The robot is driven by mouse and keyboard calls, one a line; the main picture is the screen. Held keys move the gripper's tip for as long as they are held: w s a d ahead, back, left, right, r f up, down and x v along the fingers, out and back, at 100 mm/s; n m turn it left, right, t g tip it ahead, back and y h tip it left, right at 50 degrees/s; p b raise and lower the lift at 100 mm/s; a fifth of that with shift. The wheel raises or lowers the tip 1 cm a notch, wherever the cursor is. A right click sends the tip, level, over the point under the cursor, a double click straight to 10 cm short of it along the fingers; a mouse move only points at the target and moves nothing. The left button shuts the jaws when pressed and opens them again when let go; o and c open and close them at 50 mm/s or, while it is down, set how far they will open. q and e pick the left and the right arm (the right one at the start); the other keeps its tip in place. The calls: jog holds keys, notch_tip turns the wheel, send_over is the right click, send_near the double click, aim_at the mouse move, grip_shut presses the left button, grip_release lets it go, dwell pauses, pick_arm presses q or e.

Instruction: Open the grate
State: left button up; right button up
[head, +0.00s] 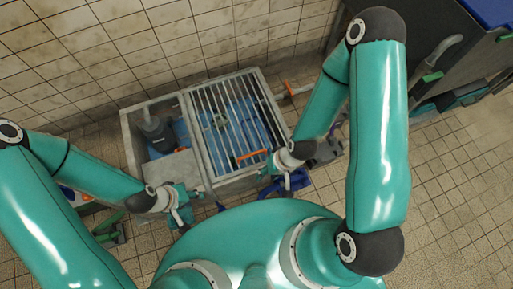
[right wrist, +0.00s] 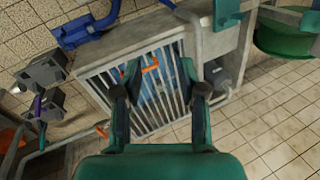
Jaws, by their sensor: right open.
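The grate (head: 222,112), a panel of pale metal bars, lies closed-looking over the right part of a grey basin (head: 132,150). It also shows in the right wrist view (right wrist: 105,75). An orange handle-like piece (head: 252,155) sits at its near edge and shows between my fingers in the right wrist view (right wrist: 151,66). My right gripper (head: 272,170) is open and empty by the grate's near right corner; its fingers (right wrist: 158,72) appear over the bars, contact unclear. My left gripper (head: 181,207) is at the basin's near left side; its jaws are too small to read.
The basin's left part is open, with a dark pump-like object (head: 156,132) and blue surfaces inside. A pipe with an orange part (head: 298,90) leaves the basin's right side. Blue pieces (head: 290,182) lie near my right gripper. A tiled wall stands behind; tiled floor is free at right.

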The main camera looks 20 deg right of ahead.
jog(key=w+a+f+n+b, duration=0.2)
jog(key=w+f+n+b, duration=0.15)
jog(key=f+b, duration=0.2)
jog(key=n+g+h+b, duration=0.3)
jog(key=n+h+b, duration=0.1)
jog(key=n+b, duration=1.55)
send_near(255, 152)
jog(key=f+m+b, duration=0.1)
jog(key=f+b, duration=0.1)
jog(key=s+f+b, duration=0.1)
jog(key=f+b, duration=0.1)
jog(key=f, duration=0.1)
jog(key=f+m+b, duration=0.1)
jog(key=f+b, duration=0.1)
jog(key=f, duration=0.1)
jog(key=shift+s+d+f+m, duration=0.1)
jog(key=shift+s+f+m, duration=0.15)
jog(key=shift+s+m, duration=0.1)
